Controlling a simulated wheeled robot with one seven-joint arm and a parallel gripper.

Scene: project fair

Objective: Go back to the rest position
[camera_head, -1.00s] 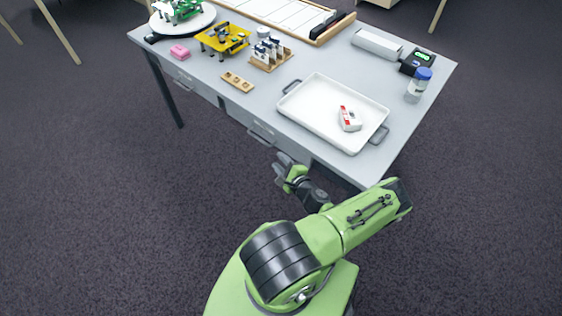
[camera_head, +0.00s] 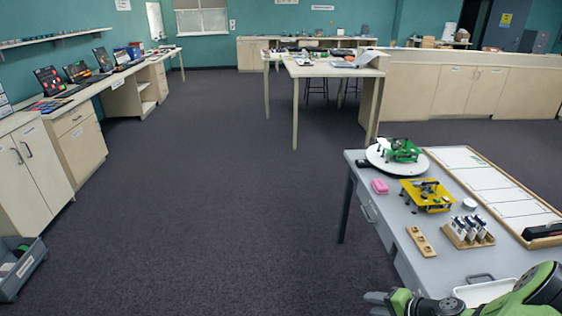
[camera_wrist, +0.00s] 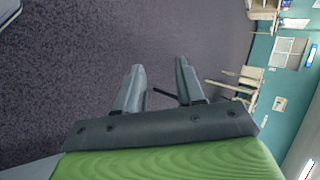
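My gripper (camera_wrist: 158,85) shows in the wrist view with its two dark fingers apart and nothing between them. The wrist view looks past it at carpet and a teal wall. In the head view my green arm enters at the bottom right, and the gripper end (camera_head: 380,302) is beside the near part of the grey table (camera_head: 385,215), off its left edge. The fingers are too small there to judge.
Open carpet (camera_head: 220,200) lies left. A grey bin (camera_head: 30,270) stands at the lower left.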

